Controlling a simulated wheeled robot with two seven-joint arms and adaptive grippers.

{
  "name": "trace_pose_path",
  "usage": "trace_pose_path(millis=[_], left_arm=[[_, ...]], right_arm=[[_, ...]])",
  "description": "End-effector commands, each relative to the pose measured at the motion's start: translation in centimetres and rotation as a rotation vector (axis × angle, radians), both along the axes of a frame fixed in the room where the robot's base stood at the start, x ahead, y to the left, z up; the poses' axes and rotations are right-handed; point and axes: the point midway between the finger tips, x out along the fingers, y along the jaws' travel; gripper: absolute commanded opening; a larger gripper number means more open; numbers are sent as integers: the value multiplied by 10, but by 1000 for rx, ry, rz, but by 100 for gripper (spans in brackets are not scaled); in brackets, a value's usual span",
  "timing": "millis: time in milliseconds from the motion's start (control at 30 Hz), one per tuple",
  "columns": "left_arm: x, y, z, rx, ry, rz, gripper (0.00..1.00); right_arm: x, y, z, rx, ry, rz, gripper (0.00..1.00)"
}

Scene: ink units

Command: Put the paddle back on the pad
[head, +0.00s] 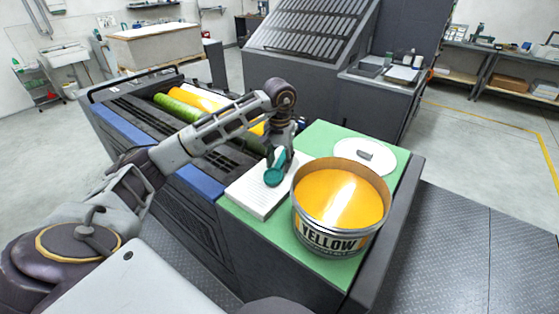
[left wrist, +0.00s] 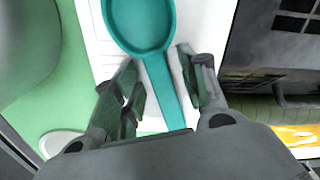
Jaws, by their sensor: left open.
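The teal paddle (head: 273,178), spoon-shaped with a round bowl, is over the white pad (head: 258,204) in the head view. In the left wrist view the paddle (left wrist: 142,25) has its bowl at the top, with the pad (left wrist: 211,20) behind it. My left gripper (head: 279,158) points down over the pad's far part. Its jaws (left wrist: 157,70) are open, one finger on each side of the paddle's handle, with gaps visible. I cannot tell whether the whole paddle rests flat on the pad. My right gripper is not in view.
An open can of yellow ink (head: 341,199) stands right of the pad on the green top (head: 315,137). A white round lid (head: 378,153) lies behind the can. Ink rollers (head: 180,108) of the press lie to the left, beyond my left arm.

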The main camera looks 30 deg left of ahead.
Motion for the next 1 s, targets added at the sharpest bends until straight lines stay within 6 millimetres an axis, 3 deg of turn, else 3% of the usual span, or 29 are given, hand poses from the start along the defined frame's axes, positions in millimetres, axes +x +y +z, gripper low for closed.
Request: trace_pose_path(millis=[467, 1000], left_arm=[[1, 0, 10, -1, -1, 0, 42], [1, 0, 65, -1, -2, 0, 42]], right_arm=[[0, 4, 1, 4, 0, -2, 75], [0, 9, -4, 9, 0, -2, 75]])
